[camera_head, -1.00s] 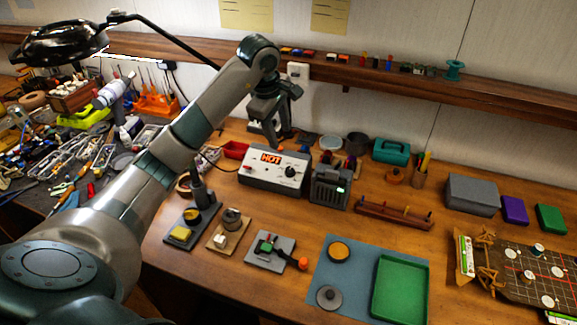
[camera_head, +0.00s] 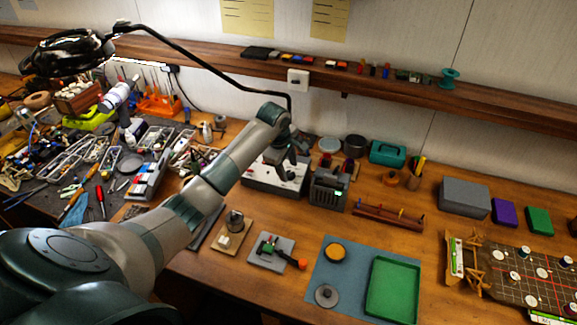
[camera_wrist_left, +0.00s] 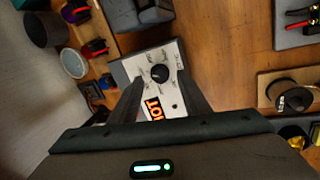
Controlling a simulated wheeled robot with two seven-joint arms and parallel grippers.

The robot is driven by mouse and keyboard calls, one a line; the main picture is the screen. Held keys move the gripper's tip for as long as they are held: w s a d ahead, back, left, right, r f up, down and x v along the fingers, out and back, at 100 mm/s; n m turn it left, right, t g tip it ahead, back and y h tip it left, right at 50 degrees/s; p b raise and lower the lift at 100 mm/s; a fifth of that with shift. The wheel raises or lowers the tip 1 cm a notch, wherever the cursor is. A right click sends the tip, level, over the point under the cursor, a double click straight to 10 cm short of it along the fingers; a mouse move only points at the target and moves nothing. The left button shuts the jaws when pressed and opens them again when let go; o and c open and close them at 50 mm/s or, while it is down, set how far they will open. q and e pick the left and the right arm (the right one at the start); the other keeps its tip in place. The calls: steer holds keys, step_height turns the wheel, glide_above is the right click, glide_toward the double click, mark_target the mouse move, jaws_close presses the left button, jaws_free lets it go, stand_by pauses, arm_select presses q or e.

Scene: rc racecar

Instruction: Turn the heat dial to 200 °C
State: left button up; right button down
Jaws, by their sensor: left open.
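The heat station is a grey box with a white front panel (camera_head: 262,178) at the back of the bench. In the left wrist view its panel shows a black round dial (camera_wrist_left: 159,73) with a pointer mark and small scale labels, too small to read, and an orange "HOT" display (camera_wrist_left: 153,107). My left gripper (camera_head: 292,165) hangs in front of the panel in the head view and covers the dial there. In the left wrist view the open, empty fingers (camera_wrist_left: 160,80) point at the panel, one on each side of the dial, apart from it. My right gripper is not in view.
A dark vented box (camera_head: 327,190) stands right beside the station. The left bench is crowded with tools. A shelf (camera_head: 400,92) runs behind.

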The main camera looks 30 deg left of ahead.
arm_select(q)
steer(key=shift+x, duration=0.95)
